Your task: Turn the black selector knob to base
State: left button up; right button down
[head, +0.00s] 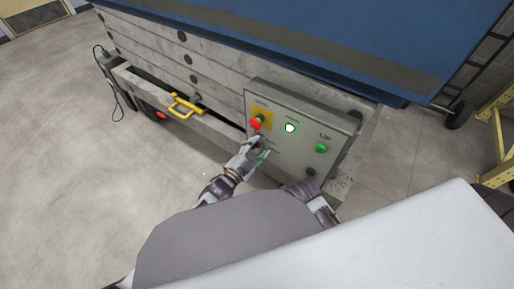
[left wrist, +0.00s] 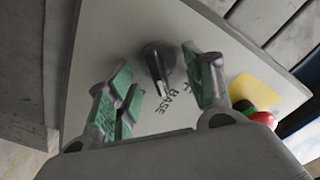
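The black selector knob (left wrist: 158,60) is on the grey control panel (left wrist: 120,28) in the left wrist view. Its narrow handle has a pale mark at its lower end, which points down, just left of the printed word BASE (left wrist: 177,104). Other lettering beside it is partly hidden by my fingers. My left gripper (left wrist: 157,68) is open, one green-padded finger on each side of the knob, with gaps visible. In the head view, my left gripper (head: 261,153) is at the panel's lower left and mostly hides the knob. My right gripper's fingers do not show.
A yellow handle (head: 184,105) sticks out at left. Floor at left is clear.

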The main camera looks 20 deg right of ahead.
pick_arm(q)
jog(key=v, duration=1.2)
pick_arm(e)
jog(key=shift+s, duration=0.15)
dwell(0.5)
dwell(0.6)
